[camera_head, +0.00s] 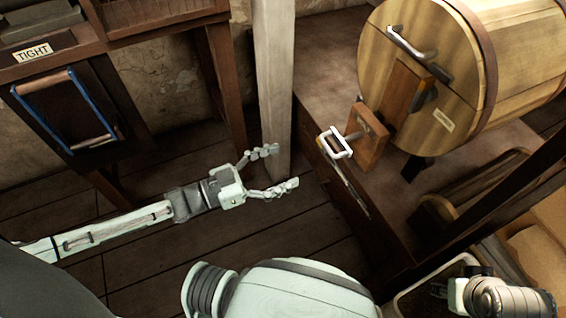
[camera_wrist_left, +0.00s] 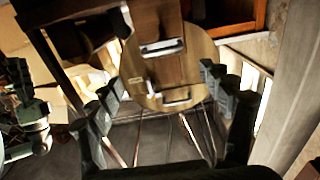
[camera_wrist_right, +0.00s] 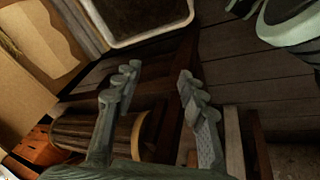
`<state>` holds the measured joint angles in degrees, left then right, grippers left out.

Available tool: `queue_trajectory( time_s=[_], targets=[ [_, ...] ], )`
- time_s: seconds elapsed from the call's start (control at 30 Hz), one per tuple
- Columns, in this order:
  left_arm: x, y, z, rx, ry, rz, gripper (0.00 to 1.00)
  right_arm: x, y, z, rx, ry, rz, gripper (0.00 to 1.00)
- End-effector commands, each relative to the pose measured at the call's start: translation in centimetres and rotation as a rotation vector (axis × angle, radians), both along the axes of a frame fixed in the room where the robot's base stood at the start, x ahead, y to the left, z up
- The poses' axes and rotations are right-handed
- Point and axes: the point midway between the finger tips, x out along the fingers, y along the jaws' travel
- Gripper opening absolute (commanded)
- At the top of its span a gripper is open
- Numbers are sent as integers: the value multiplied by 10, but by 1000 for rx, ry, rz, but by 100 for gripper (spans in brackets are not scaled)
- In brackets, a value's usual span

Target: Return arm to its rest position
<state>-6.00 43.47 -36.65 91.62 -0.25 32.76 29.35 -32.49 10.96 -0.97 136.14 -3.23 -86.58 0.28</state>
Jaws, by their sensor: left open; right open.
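My left gripper (camera_head: 279,171) is open and empty in the head view, beside the pale wooden post and left of the barrel's crank handle. Its two fingers (camera_wrist_left: 158,110) stand apart in the left wrist view, with the barrel's end seen between them at a distance. My right arm shows at the lower right of the head view; its gripper there is partly cut off. In the right wrist view my right gripper (camera_wrist_right: 158,88) is open, with nothing between its fingers.
A pale post (camera_head: 273,80) stands at centre. Dark floor planks lie below.

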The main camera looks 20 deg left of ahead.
Motion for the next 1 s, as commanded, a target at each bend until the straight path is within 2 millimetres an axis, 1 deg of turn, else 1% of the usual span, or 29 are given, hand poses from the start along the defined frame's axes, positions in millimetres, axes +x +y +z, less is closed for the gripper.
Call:
queue_trajectory(
  time_s=[0.27,0.37,0.43,0.53,0.6,0.67,0.77,0.8,0.87,0.9,0.97,1.0],
  targets=[
    [0,0,0,1,1,2,79,0,0,0,0,0,0,41],
    [5,-2,-2,17,12,34,79,0,0,2,0,-2,0,41],
    [12,-3,-6,50,38,91,79,2,1,3,3,-7,2,41],
    [25,2,-18,138,113,226,79,5,0,-15,9,10,2,41],
    [30,14,-30,218,196,337,79,8,1,-23,13,14,4,41],
    [27,28,-43,294,285,427,79,9,1,-30,17,18,4,41],
    [8,58,-64,421,460,555,79,12,1,-42,23,22,6,41],
    [-5,71,-72,470,539,598,79,12,1,-47,26,26,6,41],
    [-30,89,-83,538,660,648,79,13,2,-54,29,29,7,41],
    [-47,100,-89,578,739,673,79,13,2,-59,31,31,7,41],
    [-75,113,-96,631,850,699,79,14,2,-64,34,33,7,41],
    [-92,120,-99,660,916,710,79,14,2,-68,35,35,7,41]
  ],
)
